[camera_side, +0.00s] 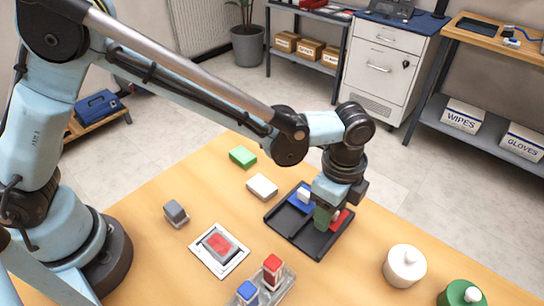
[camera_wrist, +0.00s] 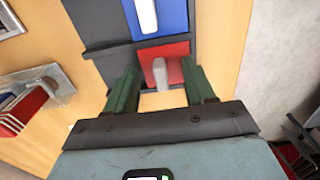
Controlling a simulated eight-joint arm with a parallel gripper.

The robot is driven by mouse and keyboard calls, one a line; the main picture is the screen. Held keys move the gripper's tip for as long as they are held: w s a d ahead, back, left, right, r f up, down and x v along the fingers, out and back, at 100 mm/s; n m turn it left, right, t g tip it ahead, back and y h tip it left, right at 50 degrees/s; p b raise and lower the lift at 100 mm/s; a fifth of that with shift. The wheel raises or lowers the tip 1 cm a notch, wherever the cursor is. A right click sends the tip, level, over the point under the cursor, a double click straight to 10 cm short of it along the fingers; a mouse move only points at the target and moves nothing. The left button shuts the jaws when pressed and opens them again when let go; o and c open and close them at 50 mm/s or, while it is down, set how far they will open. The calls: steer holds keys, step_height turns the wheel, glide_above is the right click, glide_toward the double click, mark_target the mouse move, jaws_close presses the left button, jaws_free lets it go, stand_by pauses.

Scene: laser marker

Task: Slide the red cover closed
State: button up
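The red cover (camera_side: 341,219) lies at the right end of a dark tray (camera_side: 283,220). In the wrist view the red cover (camera_wrist: 178,50) has an upright pale grey handle (camera_wrist: 160,73). Beside it sits a blue cover (camera_side: 299,202) with a white handle; it also shows in the wrist view (camera_wrist: 173,20). My gripper (camera_side: 322,220) is low over the tray at the red cover. In the wrist view my gripper (camera_wrist: 160,80) has its green fingers spread, one on each side of the grey handle with gaps. The fingers partly hide the red cover in the side view.
A white block (camera_side: 262,187) and a green block (camera_side: 243,156) lie left of the tray. A grey block (camera_side: 176,213), a white frame (camera_side: 238,255) and a clear rack (camera_side: 270,292) stand nearer. White (camera_side: 404,267) and green (camera_side: 462,295) lidded jars stand at right.

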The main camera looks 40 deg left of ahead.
steer(key=shift+s+f, duration=0.25)
steer(key=shift+f, duration=0.15)
steer(key=shift+w+r, duration=0.1)
steer(key=shift+r, duration=3.35)
steer(key=a+r+n+t+h, duration=0.1)
steer(key=a+r+n+t, duration=0.2)
steer(key=a, duration=0.4)
steer(key=a+r+n, duration=0.4)
steer(key=a+n, duration=0.2)
steer(key=a, duration=0.2)
steer(key=s+a+n+t, duration=0.2)
steer(key=s+a+n, duration=0.1)
steer(key=a, duration=0.3)
steer(key=s+a+f+n+t+y, duration=0.1)
steer(key=s+a+n+t, duration=0.1)
steer(key=s+a+n, duration=0.2)
steer(key=shift+a+n, duration=1)
steer(key=shift+a, duration=0.05)
